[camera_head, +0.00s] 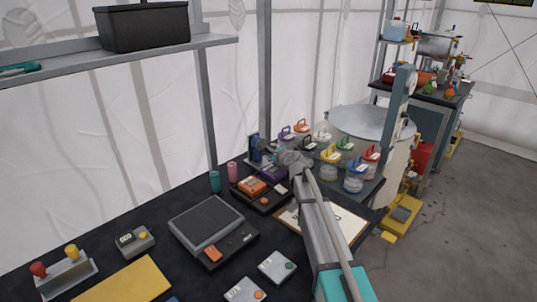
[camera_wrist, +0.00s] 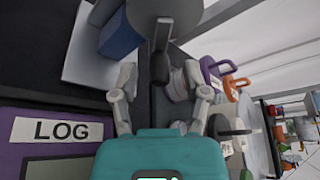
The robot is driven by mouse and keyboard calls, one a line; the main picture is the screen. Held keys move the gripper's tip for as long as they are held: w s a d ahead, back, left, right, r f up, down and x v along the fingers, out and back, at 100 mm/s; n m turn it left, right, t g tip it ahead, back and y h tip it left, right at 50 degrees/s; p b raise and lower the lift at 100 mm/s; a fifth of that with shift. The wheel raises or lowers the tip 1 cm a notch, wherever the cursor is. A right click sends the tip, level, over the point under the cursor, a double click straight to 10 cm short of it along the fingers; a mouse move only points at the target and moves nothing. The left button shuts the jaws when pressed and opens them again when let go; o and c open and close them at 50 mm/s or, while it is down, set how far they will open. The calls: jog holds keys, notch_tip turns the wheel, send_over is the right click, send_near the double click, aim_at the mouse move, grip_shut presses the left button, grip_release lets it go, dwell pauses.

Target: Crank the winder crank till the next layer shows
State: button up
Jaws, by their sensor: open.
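My gripper (camera_wrist: 160,80) is open in the wrist view, its two grey fingers spread apart. A dark grey upright bar with a rounded end (camera_wrist: 162,35), probably the winder crank, stands just beyond and between the fingertips. I cannot tell whether they touch it. A blue block (camera_wrist: 120,35) on a pale plate, apparently part of the winder, is behind it to the left. In the head view, my gripper (camera_head: 288,158) is at the back of the dark table, close to the blue winder (camera_head: 256,148). My wrist hides the crank there. No layer shows clearly.
A purple box with a LOG label (camera_wrist: 50,130) lies left of the gripper in the wrist view. Several colour-handled jars (camera_head: 343,150) crowd the right in the head view. An orange box (camera_head: 251,186) and a pink cylinder (camera_head: 232,171) stand left. A shelf (camera_head: 150,55) hangs above.

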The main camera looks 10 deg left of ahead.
jog(key=shift+w+a+f, duration=0.15)
jog(key=shift+w+a, duration=0.2)
jog(key=shift+w, duration=0.1)
grip_shut()
